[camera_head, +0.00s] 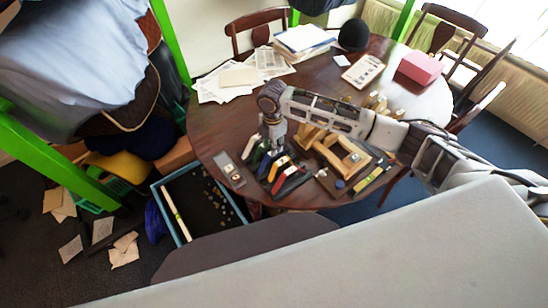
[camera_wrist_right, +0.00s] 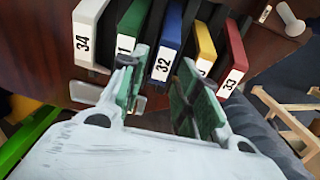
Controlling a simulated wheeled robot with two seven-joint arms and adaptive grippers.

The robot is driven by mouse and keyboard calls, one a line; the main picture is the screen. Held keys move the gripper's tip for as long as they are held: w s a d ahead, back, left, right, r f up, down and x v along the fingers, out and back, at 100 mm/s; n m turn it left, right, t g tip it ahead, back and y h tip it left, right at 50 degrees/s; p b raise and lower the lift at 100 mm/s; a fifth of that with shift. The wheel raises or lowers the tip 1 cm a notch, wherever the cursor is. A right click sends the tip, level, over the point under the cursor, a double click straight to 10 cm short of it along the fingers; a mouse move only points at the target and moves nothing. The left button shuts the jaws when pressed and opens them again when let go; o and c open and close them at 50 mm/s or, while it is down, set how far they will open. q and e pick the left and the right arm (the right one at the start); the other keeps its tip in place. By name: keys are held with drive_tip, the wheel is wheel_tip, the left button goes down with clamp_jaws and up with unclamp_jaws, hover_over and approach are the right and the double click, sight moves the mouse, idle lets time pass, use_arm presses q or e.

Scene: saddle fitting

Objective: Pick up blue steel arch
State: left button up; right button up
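The blue steel arch (camera_wrist_right: 165,52), labelled 32, stands in a row of coloured arches in the right wrist view. In the head view the blue arch (camera_head: 266,165) is partly hidden below my right gripper (camera_head: 273,143). In the right wrist view my right gripper (camera_wrist_right: 161,68) is open, with its green-padded fingers apart and pointing at the blue arch. The blue arch's labelled end lies between the fingertips in the picture; I cannot tell whether they touch it. My left gripper is not in view.
White 34 (camera_wrist_right: 88,30) and green (camera_wrist_right: 130,22) arches stand on one side, yellow (camera_wrist_right: 205,48) and red 33 (camera_wrist_right: 234,60) on the other, closely spaced. A wooden saddle stand (camera_head: 345,155) is right of the row on the round table (camera_head: 215,125). A blue-rimmed crate (camera_head: 172,238) is at lower left.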

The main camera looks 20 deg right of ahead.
drive_tip(key=shift+f, duration=0.1)
drive_tip(key=shift+s+d+f+p, duration=0.1)
drive_tip(key=shift+f+p, duration=0.15)
drive_tip(key=shift+f, duration=1.05)
drive_tip(key=shift+d+f+p, duration=0.1)
drive_tip(key=shift+f+p, duration=0.15)
drive_tip(key=shift+f, duration=1)
drive_tip(key=shift+c, duration=0.5)
clamp_jaws()
